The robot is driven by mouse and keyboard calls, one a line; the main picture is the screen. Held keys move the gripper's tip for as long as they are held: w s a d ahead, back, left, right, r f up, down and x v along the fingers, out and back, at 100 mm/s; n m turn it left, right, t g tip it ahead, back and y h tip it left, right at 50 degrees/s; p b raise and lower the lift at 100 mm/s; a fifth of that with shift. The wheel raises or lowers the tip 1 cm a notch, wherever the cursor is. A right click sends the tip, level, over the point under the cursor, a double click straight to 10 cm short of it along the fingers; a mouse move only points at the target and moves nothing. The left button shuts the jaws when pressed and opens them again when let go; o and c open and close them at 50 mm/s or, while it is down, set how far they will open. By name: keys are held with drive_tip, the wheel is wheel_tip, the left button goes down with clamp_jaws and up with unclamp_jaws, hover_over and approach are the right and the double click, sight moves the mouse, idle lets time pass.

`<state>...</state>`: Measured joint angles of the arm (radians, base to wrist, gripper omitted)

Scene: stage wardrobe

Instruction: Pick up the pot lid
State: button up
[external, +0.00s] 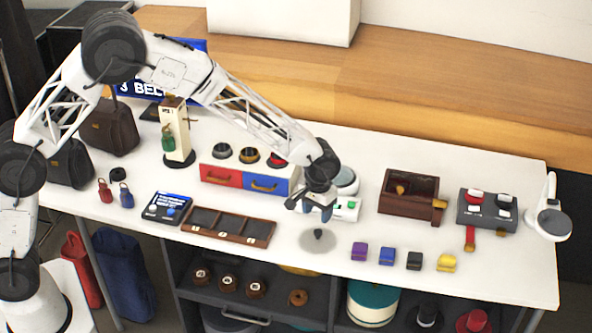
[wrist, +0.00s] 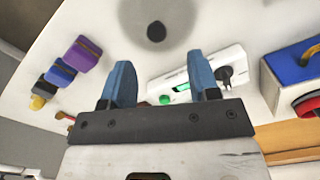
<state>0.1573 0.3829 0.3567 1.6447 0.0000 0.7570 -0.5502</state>
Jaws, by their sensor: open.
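The pot lid (external: 318,239) is a pale, see-through disc with a dark knob, lying flat on the white table near its front edge. In the wrist view the lid (wrist: 156,31) is at the top, with its knob in line with the gap between the fingers and beyond their tips. My gripper (external: 311,212) is just above and behind the lid in the external view. Its two blue fingers (wrist: 160,62) are apart with nothing between them, and they do not hold the knob.
A white device with a green light (external: 347,208) stands close behind my gripper. Purple (external: 359,251), blue, black and yellow blocks line the front edge to the right. A brown compartment tray (external: 229,226) is left, with a red-and-blue drawer unit (external: 243,180) behind it.

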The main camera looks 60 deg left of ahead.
sight(318, 231)
drive_tip(key=shift+f, duration=0.1)
drive_tip(key=shift+f, duration=1.2)
drive_tip(key=shift+f, duration=0.1)
drive_tip(key=shift+w+d+f, duration=0.1)
drive_tip(key=shift+f, duration=1.15)
drive_tip(key=shift+d+f, duration=0.1)
drive_tip(key=shift+f, duration=1.15)
drive_tip(key=c, duration=1)
drive_tip(key=shift+r, duration=0.15)
